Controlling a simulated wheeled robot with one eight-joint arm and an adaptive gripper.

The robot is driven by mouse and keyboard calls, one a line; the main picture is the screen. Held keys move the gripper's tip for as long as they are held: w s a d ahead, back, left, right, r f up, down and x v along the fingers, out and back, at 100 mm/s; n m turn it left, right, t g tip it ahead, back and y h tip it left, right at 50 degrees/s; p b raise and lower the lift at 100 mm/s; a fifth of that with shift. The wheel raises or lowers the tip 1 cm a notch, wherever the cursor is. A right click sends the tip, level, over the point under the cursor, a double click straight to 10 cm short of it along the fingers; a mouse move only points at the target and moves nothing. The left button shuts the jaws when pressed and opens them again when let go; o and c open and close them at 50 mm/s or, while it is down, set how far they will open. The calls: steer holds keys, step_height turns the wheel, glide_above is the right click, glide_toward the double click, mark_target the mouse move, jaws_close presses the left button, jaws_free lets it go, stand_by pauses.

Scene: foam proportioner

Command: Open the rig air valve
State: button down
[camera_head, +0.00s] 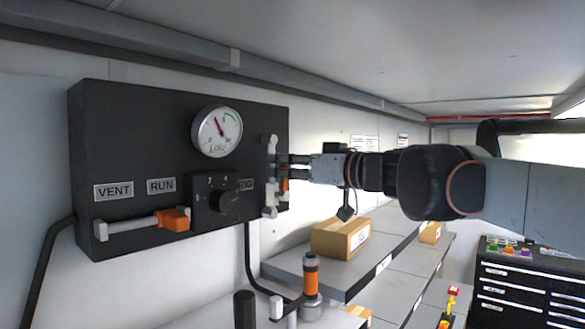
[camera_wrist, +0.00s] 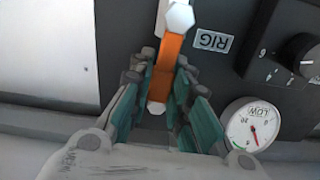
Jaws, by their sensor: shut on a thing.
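The rig air valve (camera_head: 271,150) is on the right end of a black wall panel. Its lever runs upright along the panel. The lever's orange handle (camera_wrist: 173,62) is between the green finger pads in the wrist view, beside the RIG label (camera_wrist: 213,40). My gripper (camera_head: 287,170) reaches in from the right and is shut on the orange handle; it also shows in the wrist view (camera_wrist: 166,82). In the head view the fingers hide part of the handle.
The panel (camera_head: 140,130) also carries a gauge (camera_head: 217,132), a black knob (camera_head: 225,203) and a second orange-ended lever (camera_head: 172,219) lying sideways. A shelf below holds a cardboard box (camera_head: 340,239). An orange-banded bottle-like object (camera_head: 310,282) stands under the panel.

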steer(key=shift+s+a+n, duration=0.15)
steer(key=shift+s+n, duration=0.05)
steer(key=shift+n, duration=0.2)
steer(key=shift+f, duration=0.1)
steer(key=c, duration=1.5)
jaws_free()
steer(key=shift+v, duration=3.75)
